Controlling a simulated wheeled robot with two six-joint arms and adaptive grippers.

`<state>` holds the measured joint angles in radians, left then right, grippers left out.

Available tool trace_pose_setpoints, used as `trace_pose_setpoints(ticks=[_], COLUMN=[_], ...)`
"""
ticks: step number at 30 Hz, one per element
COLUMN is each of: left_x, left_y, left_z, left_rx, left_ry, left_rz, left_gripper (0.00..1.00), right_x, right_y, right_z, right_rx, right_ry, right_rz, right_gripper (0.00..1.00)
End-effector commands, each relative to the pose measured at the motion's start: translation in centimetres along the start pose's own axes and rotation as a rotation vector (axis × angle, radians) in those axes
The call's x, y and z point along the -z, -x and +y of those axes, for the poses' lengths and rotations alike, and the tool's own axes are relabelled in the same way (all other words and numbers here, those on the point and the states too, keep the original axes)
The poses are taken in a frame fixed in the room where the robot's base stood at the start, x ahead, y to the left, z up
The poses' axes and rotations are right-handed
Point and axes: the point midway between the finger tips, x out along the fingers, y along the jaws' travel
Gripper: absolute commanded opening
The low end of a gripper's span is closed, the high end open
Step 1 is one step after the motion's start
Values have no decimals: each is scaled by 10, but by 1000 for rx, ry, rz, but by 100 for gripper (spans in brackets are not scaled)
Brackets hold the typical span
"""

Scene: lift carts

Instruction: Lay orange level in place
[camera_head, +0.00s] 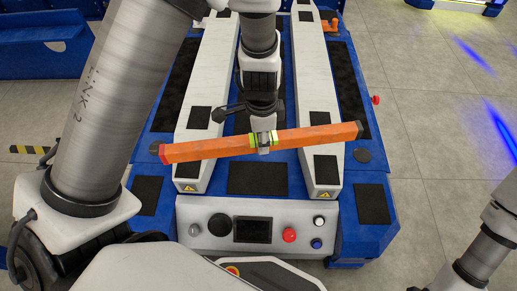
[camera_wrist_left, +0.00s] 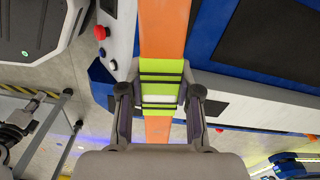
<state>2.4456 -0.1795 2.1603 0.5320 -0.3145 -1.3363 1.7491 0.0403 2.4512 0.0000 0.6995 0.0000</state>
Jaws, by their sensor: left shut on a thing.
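The orange level (camera_head: 203,150) is a long bar with yellow-green bands at its middle. It lies across the two white forks of the blue lift cart in the head view, slightly tilted, its right end higher in the picture. Whether it touches the forks cannot be told. My left gripper (camera_head: 264,142) is shut on the level's middle from above. In the left wrist view the level (camera_wrist_left: 164,28) runs between the two fingers (camera_wrist_left: 160,108), which sit at its yellow-green section. My right gripper is out of view; only part of that arm shows at the lower right.
The blue lift cart (camera_head: 365,200) has a white left fork (camera_head: 215,75), a white right fork (camera_head: 312,75) and black pads. Its front panel (camera_head: 190,213) carries a red button (camera_head: 289,235), a screen and knobs. Grey tiled floor (camera_head: 440,140) is clear to the right.

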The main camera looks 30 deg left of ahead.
Motion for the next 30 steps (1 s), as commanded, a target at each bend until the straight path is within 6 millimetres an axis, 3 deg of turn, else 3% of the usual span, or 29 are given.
trace_pose_setpoints(ticks=[1, 5, 17, 30], left_x=[-7, -16, -18, -19], left_y=[-10, -15, -16, -72], left_z=[5, 11, 10, 10], left_rx=[3, 9, 14, 14], left_ry=[-63, -166, -181, -181], left_rz=[-7, -17, -16, -17], left_gripper=[0, 0, 0, 0], right_x=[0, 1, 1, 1], right_y=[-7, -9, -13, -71], right_z=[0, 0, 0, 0], right_rx=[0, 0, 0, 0], right_ry=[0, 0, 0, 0], right_rz=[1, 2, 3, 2], right_gripper=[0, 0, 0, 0])
